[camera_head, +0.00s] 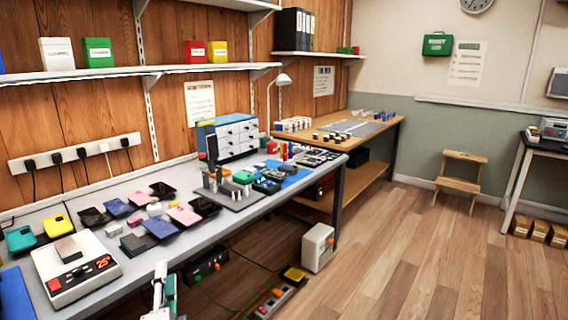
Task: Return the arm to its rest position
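My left gripper (162,291) shows at the bottom edge, left of centre, in front of the workbench (232,222). Only a small white and teal part of it is in view, and I cannot tell whether its fingers are open or shut. I see nothing held in it. My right gripper is not in view. Several phones in different colours, such as a pink one (183,216) and a dark one (161,228), lie on the bench. A white scale (90,281) with a red display stands at the bench's left end.
A dark tool stand (226,191) and a blue drawer cabinet (232,136) stand farther along the bench. Below are a white box (318,246) and a power strip (273,303) with cables on the floor. A wooden step stool (461,180) stands at the back. The wooden floor (420,260) at right is clear.

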